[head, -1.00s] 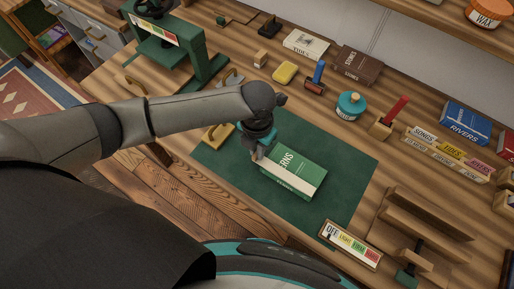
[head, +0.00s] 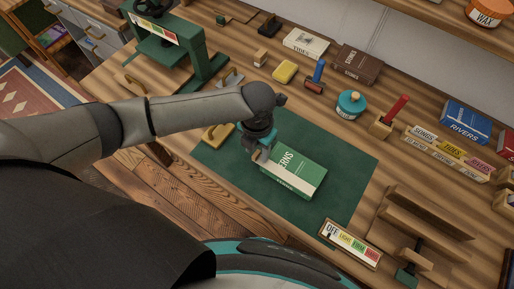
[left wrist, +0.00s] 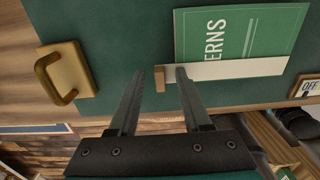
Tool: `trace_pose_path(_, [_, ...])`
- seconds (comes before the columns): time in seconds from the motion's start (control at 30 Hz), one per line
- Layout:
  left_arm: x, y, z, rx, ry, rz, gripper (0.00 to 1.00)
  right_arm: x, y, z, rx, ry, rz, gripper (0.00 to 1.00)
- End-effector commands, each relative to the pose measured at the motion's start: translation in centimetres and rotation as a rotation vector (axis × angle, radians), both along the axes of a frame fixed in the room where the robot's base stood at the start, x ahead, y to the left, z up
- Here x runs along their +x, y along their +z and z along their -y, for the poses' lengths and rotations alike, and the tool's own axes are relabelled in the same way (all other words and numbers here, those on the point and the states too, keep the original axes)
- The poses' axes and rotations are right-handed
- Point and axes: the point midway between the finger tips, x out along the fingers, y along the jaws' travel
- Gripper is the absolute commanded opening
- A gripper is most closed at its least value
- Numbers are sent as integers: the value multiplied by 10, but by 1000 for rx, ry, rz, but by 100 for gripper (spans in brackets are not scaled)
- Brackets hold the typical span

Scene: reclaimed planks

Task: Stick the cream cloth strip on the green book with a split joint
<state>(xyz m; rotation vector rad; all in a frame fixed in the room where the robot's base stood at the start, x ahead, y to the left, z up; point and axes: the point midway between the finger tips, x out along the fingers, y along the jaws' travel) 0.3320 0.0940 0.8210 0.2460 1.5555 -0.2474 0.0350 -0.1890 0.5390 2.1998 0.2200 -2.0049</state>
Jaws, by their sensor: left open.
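The green book (head: 305,172) lies on the dark green mat (head: 338,212), its cover lettering partly hidden by my left gripper. In the left wrist view the book (left wrist: 262,30) is at upper right. A cream strip (left wrist: 235,69) runs along its near edge; I cannot tell how firmly it is attached. A small tan block (left wrist: 160,79) is at the strip's left end, between my fingertips. My left gripper (head: 260,157) is open, low over the book's left end; its two spread fingers show in the left wrist view (left wrist: 159,74). My right gripper is not in view.
A yellow block (head: 285,72), a teal-lidded jar (head: 350,105) and a red-handled tool (head: 394,112) stand behind. A wooden stand (head: 425,230) and label sign (head: 350,244) are at right. The mat right of the book is clear.

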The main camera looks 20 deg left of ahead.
Motion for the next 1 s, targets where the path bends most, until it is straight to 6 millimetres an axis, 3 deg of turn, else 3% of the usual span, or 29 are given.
trace_pose_path(0.17, [0,5,0,0,0,1,48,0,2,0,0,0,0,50])
trace_pose_path(0.27, [1,18,0,-1,0,3,48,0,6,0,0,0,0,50])
trace_pose_path(0.7, [1,119,0,-2,-1,5,48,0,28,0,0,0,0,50])
trace_pose_path(1.0, [0,151,0,-1,0,2,48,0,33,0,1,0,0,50])
